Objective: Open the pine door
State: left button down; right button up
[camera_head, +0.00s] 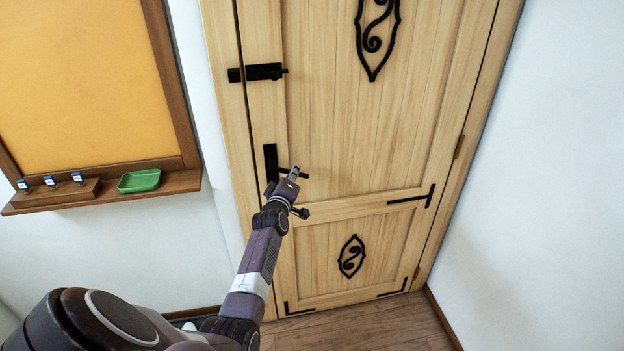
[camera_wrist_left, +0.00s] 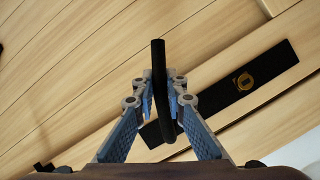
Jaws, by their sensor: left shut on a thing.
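The pine door (camera_head: 345,130) is a light wooden door with black iron fittings, and it looks closed in its frame. Its black lever handle with a tall backplate (camera_head: 270,163) is on the door's left side. My left gripper (camera_head: 294,172) is at the handle. In the left wrist view, the black lever (camera_wrist_left: 159,85) runs between the two blue-padded fingers of the left gripper (camera_wrist_left: 163,95), which are shut on it. The backplate (camera_wrist_left: 245,85) with a brass keyhole shows to the right there. My right gripper is not in view.
A black bolt (camera_head: 258,72) sits above the handle. Hinges are at the door's right edge (camera_head: 459,146). A wall shelf (camera_head: 105,194) with a green tray (camera_head: 139,181) is left of the door. The wooden floor (camera_head: 370,328) before the door looks clear.

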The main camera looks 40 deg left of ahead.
pick_arm(q)
jog(key=shift+m, duration=0.3)
jog(key=shift+s+f+m+p, duration=0.1)
jog(key=shift+m+p, duration=0.2)
jog(key=shift+p, duration=0.2)
jog(key=shift+s+a+f+m+g+p, duration=0.15)
jog(key=shift+a+f+m+g+p, duration=0.2)
jog(key=shift+f+m+g+p, duration=0.2)
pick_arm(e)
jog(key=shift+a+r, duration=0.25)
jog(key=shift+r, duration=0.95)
pick_arm(q)
jog(key=shift+d, duration=0.1)
